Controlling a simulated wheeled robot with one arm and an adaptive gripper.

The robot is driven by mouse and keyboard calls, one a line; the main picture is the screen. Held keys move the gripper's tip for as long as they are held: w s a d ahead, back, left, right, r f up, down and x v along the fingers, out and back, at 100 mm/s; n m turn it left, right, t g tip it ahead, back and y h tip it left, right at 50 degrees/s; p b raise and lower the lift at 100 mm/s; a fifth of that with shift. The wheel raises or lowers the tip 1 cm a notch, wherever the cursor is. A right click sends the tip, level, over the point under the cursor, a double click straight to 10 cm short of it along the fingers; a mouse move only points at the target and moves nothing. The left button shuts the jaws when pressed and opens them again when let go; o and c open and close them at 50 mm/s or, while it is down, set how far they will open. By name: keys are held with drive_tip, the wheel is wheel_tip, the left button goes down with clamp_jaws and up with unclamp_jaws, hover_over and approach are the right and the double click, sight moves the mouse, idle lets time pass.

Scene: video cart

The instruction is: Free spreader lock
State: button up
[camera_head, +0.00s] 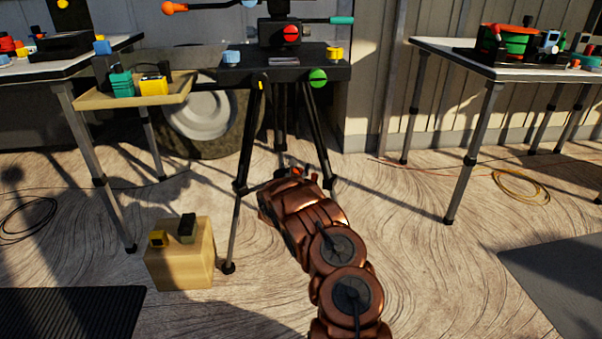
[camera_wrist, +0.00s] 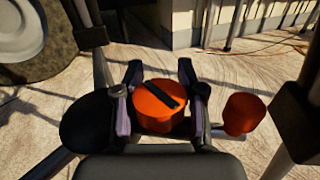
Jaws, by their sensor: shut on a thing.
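In the wrist view, a round orange-red knob (camera_wrist: 160,108) with a black bar across its top sits between the two fingers of my gripper (camera_wrist: 160,84). The fingers are shut on its sides. A second orange-red knob (camera_wrist: 244,113) stands just to the right, apart from the fingers. In the head view, my gripper (camera_head: 297,174) is low between the legs of the black tripod (camera_head: 311,130). A small bit of red (camera_head: 297,171) shows there, and the rest of the knob is hidden by my arm.
Tripod legs stand close on both sides of my gripper. A side tray (camera_head: 178,98) holds small items at the left. A wooden box (camera_head: 188,270) stands on the floor at lower left. Tables (camera_head: 448,53) flank the tripod. An orange cable (camera_head: 518,187) lies at right.

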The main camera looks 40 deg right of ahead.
drive_tip(key=shift+w+a+f+n+t+y+b, duration=0.1)
drive_tip(key=shift+n+t+y+b, duration=0.3)
drive_tip(key=shift+n+t+y, duration=0.55)
drive_tip(key=shift+w+a+f+n+t+y+b, duration=0.1)
drive_tip(key=shift+n+t+y+b, duration=0.25)
drive_tip(key=shift+n+t+y, duration=0.6)
drive_tip(key=shift+w+a+n+t+y, duration=0.1)
drive_tip(key=shift+n+t+y, duration=0.45)
drive_tip(key=shift+t, duration=0.35)
drive_tip(key=shift+w+a+n+t+y, duration=0.15)
drive_tip(key=shift+n+t+y, duration=0.2)
drive_tip(key=shift+y, duration=0.3)
drive_tip(key=o, duration=0.8)
drive_tip(key=shift+r, duration=0.1)
drive_tip(key=shift+r, duration=0.1)
drive_tip(key=shift+r, duration=4.9)
